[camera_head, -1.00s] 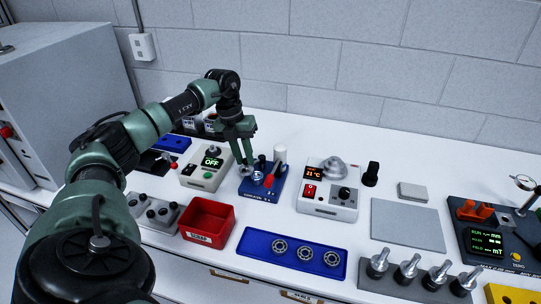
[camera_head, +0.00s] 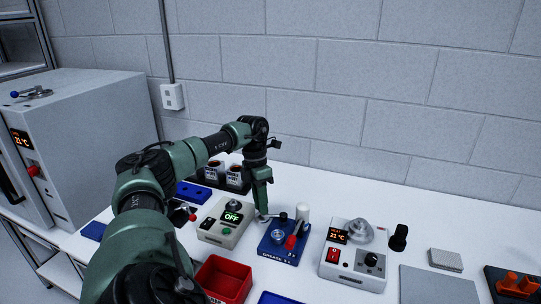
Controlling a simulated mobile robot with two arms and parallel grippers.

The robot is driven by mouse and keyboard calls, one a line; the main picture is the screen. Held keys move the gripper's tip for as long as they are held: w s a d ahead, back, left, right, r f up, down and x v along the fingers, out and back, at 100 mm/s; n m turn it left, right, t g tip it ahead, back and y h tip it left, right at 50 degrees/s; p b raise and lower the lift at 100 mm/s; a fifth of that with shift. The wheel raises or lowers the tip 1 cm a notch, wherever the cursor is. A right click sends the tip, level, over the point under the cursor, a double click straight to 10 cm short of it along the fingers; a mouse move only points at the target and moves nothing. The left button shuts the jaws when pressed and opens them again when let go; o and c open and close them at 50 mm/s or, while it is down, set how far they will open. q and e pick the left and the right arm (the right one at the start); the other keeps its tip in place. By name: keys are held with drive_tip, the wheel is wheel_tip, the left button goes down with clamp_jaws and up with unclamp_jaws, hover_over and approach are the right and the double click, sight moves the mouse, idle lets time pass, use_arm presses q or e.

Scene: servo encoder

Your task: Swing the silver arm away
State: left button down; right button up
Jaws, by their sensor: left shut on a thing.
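My left gripper (camera_head: 262,212) reaches down between the cream box with the green OFF display (camera_head: 231,218) and the blue grease unit (camera_head: 270,247). Its fingers are shut on a small pale metal part at the left back edge of the grease unit, which looks like the end of the silver arm (camera_head: 264,219). The fingers hide most of that part. The grease unit carries a silver cup (camera_head: 278,237), a red lever (camera_head: 291,241), a black knob (camera_head: 283,216) and a white cylinder (camera_head: 302,212). My right gripper is not in view.
A white heater box (camera_head: 352,258) reading 21 °C stands right of the grease unit, with a black knob-topped post (camera_head: 398,238) beyond. A red bin (camera_head: 222,280) is in front. A grey cabinet (camera_head: 90,130) stands at the left. The table behind the grease unit is clear.

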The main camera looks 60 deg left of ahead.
use_arm(q)
drive_tip(key=shift+a+r, duration=0.1)
idle(0.4)
drive_tip(key=c, duration=1.3)
unclamp_jaws()
drive_tip(key=shift+o, duration=0.2)
drive_tip(key=shift+w, duration=0.1)
wheel_tip(320, 180, up, 8)
drive_tip(key=a, duration=0.1)
drive_tip(key=shift+a+f, duration=0.2)
drive_tip(key=shift+a, duration=0.05)
